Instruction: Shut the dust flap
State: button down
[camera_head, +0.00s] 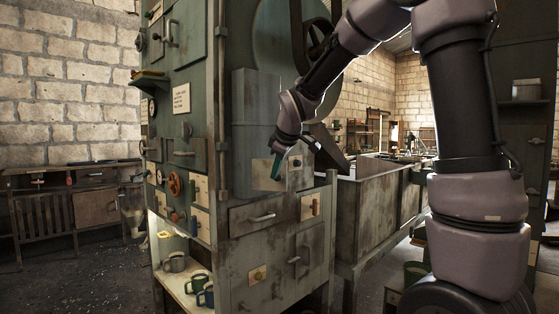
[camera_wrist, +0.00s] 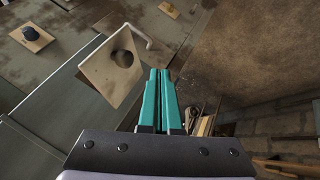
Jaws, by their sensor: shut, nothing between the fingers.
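My gripper (camera_head: 276,166) is shut and empty, its teal fingers pointing down in front of the green machine cabinet. In the wrist view the shut fingertips (camera_wrist: 159,73) are just right of a cream square plate (camera_wrist: 98,73) with a dark round part on it. I cannot tell whether they touch it. The plate also shows behind the fingers in the head view (camera_head: 262,180). Nothing is clearly marked as the dust flap. A dark tilted panel (camera_head: 331,150) stands right of my gripper; whether it is the flap, I cannot tell.
A drawer (camera_head: 257,215) with a bar handle sits below my gripper. Another cream plate with an orange part (camera_head: 310,205) is to its right. A long metal bin (camera_head: 375,205) stands right of the cabinet. Mugs (camera_head: 197,284) stand on the low shelf. Floor at left is open.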

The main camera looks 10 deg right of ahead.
aim_at(268, 176)
jog(key=w, duration=0.1)
jog(key=w+d+f, duration=0.1)
jog(key=w, duration=0.3)
jog(key=shift+d+f, duration=0.15)
jog(key=shift+f, duration=0.25)
jog(key=shift+w+d, duration=0.1)
